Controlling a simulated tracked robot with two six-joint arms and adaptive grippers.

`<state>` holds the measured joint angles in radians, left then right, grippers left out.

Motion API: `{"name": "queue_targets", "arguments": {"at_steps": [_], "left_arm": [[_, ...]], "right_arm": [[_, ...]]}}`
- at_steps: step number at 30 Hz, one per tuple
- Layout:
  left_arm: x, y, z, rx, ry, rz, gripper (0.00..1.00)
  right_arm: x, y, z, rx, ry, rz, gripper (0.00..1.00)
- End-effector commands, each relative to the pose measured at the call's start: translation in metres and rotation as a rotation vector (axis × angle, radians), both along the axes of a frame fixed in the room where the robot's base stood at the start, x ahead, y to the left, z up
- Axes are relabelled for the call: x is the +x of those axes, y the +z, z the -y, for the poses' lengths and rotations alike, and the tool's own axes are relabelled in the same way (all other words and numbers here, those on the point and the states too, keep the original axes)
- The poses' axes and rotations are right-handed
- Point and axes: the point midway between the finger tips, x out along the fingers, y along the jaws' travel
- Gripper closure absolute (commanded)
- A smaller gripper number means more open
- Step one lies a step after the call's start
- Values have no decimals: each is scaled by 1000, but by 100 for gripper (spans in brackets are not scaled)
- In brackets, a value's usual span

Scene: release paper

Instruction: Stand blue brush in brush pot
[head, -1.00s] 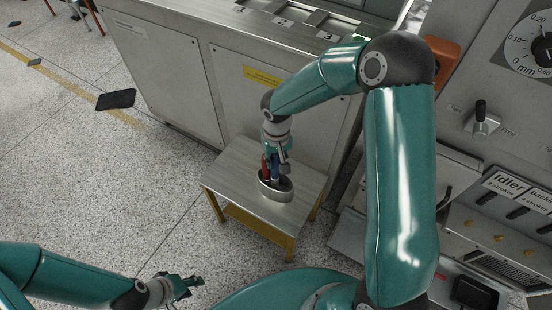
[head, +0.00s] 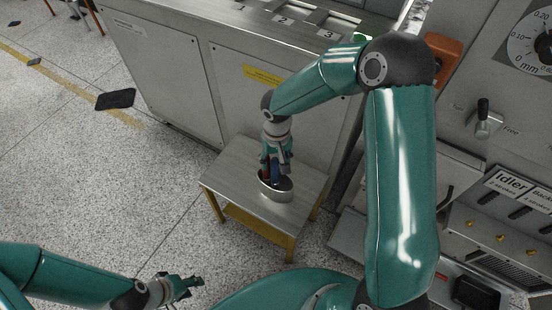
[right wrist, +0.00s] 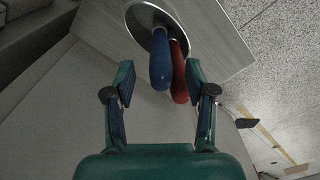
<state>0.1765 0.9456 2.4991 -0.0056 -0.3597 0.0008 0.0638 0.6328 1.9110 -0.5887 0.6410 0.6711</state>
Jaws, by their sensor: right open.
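The brush pot (head: 275,190) is a low metal oval pot on a small table. The blue brush (head: 275,172) stands in it with its handle up, and the blue handle also shows in the right wrist view (right wrist: 160,62). A red brush (right wrist: 179,75) stands beside it in the pot. My right gripper (head: 274,163) is just above the pot, and in the right wrist view (right wrist: 160,78) its open fingers are on either side of the two handles, with gaps. My left gripper (head: 190,284) is at the bottom left, away from the pot; its jaw state is unclear.
The small table (head: 240,168) with yellow legs has bare top to the left of the pot. A grey cabinet (head: 165,80) stands behind it, and a machine panel (head: 490,160) is on the right.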

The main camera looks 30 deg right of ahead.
Motion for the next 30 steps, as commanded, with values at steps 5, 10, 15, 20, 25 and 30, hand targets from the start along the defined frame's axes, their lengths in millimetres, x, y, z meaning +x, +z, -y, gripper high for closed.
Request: {"name": "queue_targets", "arguments": {"at_steps": [5, 10, 15, 20, 25, 30], "left_arm": [[0, 0, 0, 0, 0, 0, 60], [0, 0, 0, 0, 0, 0, 60], [0, 0, 0, 0, 0, 0, 60], [0, 0, 0, 0, 0, 0, 60], [0, 0, 0, 0, 0, 0, 60], [0, 0, 0, 0, 0, 0, 60]], "right_arm": [[1, 15, 0, -1, 0, 5, 45], [2, 45, 1, -1, -1, 7, 45], [1, 80, 1, -1, -1, 7, 45], [0, 104, 1, -1, 0, 4, 45], [0, 117, 1, 0, -1, 2, 45], [-1, 119, 1, 0, 0, 0, 45]]}}
